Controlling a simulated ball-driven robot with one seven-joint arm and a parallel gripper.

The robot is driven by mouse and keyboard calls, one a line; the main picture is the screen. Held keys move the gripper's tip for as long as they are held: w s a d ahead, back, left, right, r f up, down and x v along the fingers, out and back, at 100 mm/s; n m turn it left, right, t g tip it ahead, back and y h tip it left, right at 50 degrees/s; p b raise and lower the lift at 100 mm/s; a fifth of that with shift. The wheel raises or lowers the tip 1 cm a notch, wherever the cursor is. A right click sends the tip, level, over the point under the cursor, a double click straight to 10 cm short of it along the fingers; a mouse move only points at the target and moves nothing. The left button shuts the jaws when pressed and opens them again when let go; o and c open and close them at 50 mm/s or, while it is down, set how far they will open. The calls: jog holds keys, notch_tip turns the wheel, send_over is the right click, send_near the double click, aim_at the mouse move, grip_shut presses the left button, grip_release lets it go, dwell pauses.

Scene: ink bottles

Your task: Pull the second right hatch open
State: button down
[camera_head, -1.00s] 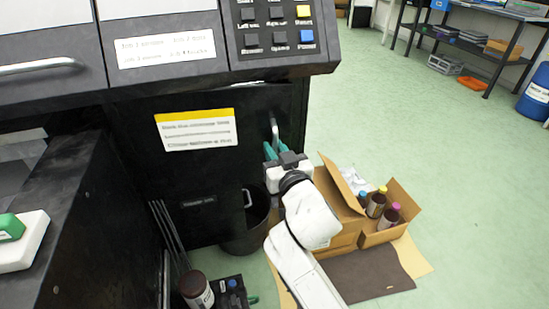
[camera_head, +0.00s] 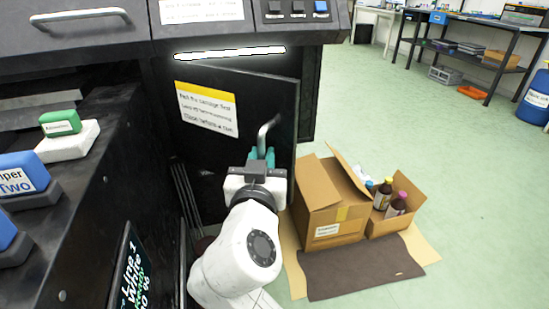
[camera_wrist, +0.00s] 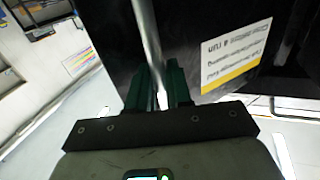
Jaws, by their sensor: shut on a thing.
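The hatch (camera_head: 268,90) is a black door with a white and yellow label, under the machine's control panel. It stands partly open, swung out toward me, with a lit strip (camera_head: 230,53) above the opening. Its silver bar handle (camera_head: 265,130) is near the free right edge. My gripper (camera_head: 262,156) has green fingers shut on the handle. In the wrist view the handle (camera_wrist: 146,35) runs between the fingers (camera_wrist: 158,85), and the label (camera_wrist: 236,57) shows upside down. My wrist hides the lower part of the door.
A black counter with ink blocks (camera_head: 22,175) is at left.

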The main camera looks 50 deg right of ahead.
jog(key=a, duration=0.8)
jog(key=shift+w+b, duration=0.4)
jog(key=shift+w, duration=0.05)
jog(key=shift+a, duration=0.1)
jog(key=c, duration=1.2)
grip_release()
jog(key=shift+w, duration=0.1)
jog(key=shift+c, duration=0.2)
jog(key=p+v, duration=0.1)
jog(key=v, duration=0.6)
jog(key=shift+s, duration=0.25)
jog(key=shift+c, duration=0.3)
